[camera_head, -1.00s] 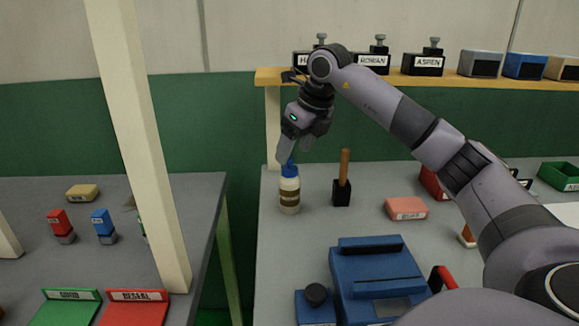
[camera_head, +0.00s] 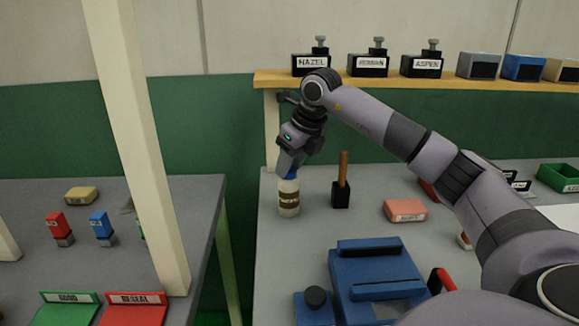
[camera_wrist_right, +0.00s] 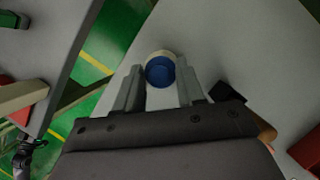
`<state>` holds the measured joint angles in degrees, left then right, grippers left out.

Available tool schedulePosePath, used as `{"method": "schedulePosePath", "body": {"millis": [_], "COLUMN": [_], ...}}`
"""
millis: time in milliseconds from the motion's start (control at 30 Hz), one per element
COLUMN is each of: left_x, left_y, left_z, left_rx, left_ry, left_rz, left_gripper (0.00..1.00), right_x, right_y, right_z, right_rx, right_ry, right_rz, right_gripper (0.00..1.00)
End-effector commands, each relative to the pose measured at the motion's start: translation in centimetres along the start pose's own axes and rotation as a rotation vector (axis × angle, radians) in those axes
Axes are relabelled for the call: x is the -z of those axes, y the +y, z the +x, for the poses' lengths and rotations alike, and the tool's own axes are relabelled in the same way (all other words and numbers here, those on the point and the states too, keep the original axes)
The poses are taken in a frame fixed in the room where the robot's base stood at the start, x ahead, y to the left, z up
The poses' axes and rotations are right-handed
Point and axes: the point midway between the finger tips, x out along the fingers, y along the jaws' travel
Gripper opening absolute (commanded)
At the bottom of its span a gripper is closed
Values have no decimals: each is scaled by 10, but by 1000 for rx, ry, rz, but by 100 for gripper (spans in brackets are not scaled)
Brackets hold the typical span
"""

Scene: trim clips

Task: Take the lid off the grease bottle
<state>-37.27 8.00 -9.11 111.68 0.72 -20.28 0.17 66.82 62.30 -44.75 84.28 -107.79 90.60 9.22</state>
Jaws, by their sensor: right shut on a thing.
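The grease bottle (camera_head: 288,198) is a cream bottle with a brown label band. It stands upright near the left edge of the right-hand table. Its blue lid (camera_wrist_right: 160,71) shows in the right wrist view between the two fingers, and only a sliver of blue shows in the head view. My right gripper (camera_head: 287,172) comes down over the bottle's top from above and is shut on the lid. The lid sits at the top of the bottle; the fingers hide most of it in the head view. My left gripper is not in view.
A black block with a wooden handle (camera_head: 342,182) stands just right of the bottle. A pink block (camera_head: 405,211) and a blue machine (camera_head: 376,275) are nearby. A pale post (camera_head: 140,150) rises by the left table. A shelf (camera_head: 430,82) with labelled blocks runs behind.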

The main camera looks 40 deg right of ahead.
Motion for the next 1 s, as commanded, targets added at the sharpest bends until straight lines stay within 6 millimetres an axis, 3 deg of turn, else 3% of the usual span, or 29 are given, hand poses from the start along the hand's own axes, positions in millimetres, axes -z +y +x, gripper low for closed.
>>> {"method": "schedulePosePath", "body": {"millis": [167, 333, 800, 1000], "left_x": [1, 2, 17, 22], "left_y": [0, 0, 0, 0], "left_z": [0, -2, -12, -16], "left_rx": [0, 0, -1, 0], "left_ry": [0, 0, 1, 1], "left_rz": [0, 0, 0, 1], "left_gripper": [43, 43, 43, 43], "right_x": [-4, -13, -59, -71], "right_y": [0, 0, 1, 0], "right_z": [-7, -29, -141, -171], "right_rx": [0, 0, -1, -1], "right_ry": [-3, -5, -5, -1], "right_rz": [0, 0, 0, 1], "right_gripper": [11, 11, 11, 11]}}
